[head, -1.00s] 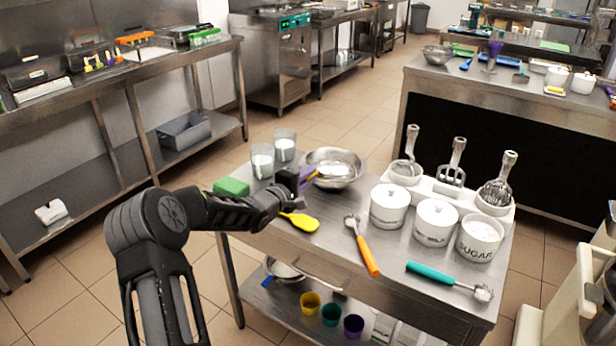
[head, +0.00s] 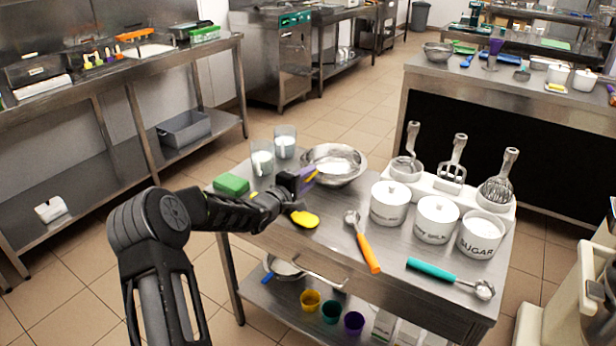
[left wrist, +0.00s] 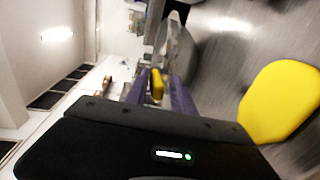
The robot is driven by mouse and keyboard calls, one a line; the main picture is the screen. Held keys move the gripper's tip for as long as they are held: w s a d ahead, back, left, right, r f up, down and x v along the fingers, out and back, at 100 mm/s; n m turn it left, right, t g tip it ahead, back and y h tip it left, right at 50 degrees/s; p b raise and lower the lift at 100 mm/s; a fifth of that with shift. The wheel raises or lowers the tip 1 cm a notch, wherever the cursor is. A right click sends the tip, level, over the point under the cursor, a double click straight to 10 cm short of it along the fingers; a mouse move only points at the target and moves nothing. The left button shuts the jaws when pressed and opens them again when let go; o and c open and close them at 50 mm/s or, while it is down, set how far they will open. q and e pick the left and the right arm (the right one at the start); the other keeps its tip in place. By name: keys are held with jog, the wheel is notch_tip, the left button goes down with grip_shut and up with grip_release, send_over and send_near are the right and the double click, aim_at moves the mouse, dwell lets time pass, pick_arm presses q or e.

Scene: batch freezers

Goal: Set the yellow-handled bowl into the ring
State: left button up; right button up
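The metal bowl (head: 345,178) stands near the back left of the steel table. Its yellow handle (head: 312,174) points toward my left gripper (head: 301,180), which has purple fingers. In the left wrist view the yellow handle (left wrist: 157,86) lies between the purple fingers (left wrist: 160,93), with narrow gaps seeming to show beside it. The gripper looks open around the handle. The bowl's side (left wrist: 178,50) shows beyond the fingertips. I cannot make out a ring; it may be hidden. My right gripper is not in view.
A yellow spatula (head: 304,219) lies just below the gripper. A green sponge (head: 231,184) and glasses (head: 263,160) are to the left. White canisters (head: 389,205) and a utensil holder (head: 430,187) stand to the right. Orange and teal scoops lie at the front.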

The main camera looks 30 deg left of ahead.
pick_arm(q)
jog(key=shift+o, duration=1.1)
jog(key=shift+r, duration=0.2)
jog(key=shift+f, duration=0.2)
jog(key=shift+s+r, duration=0.2)
jog(key=shift+s, duration=1.1)
jog(key=shift+s+r, duration=0.25)
jog(key=shift+s, duration=1)
jog(key=shift+s+r, duration=0.2)
jog(key=shift+s, duration=1.1)
jog(key=shift+d, duration=0.1)
